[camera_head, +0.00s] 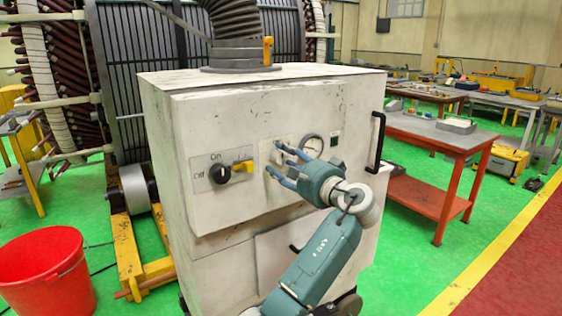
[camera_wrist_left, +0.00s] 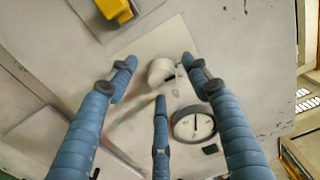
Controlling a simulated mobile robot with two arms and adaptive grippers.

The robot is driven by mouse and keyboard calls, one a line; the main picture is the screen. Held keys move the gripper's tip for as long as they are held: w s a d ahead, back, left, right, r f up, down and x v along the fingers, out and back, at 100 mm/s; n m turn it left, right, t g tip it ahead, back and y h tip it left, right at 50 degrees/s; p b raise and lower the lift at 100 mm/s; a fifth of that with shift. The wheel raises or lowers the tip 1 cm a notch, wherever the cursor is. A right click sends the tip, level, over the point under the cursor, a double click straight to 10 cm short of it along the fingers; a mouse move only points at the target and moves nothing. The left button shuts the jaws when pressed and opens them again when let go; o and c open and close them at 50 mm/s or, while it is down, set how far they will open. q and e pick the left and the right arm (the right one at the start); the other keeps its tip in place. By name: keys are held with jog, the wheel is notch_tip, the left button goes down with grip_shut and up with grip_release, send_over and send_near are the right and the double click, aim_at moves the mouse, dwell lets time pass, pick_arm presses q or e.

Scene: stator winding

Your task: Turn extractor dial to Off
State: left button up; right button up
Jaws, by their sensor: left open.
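A white cabinet (camera_head: 245,215) carries a grey plate marked On and Off, with a black round dial (camera_head: 219,173) and a yellow handle (camera_head: 243,166) to its right. The handle appears to point right, away from the Off mark on the left. My left gripper (camera_head: 275,159) is open at the pale panel right of this plate. In the left wrist view a small whitish knob (camera_wrist_left: 160,71) sits between its spread fingertips; contact cannot be told. The yellow handle also shows at that view's top edge (camera_wrist_left: 116,10), outside the fingers. My right gripper is not in view.
A round gauge (camera_head: 312,146) is on the cabinet right of my gripper, with a black door handle (camera_head: 376,142) beyond. A red bucket (camera_head: 46,270) stands at the lower left. A red workbench (camera_head: 440,135) is at right. Green floor is open between cabinet and bench.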

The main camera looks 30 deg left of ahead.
pick_arm(q)
jog(key=v, duration=1.1)
jog(key=shift+s, duration=0.15)
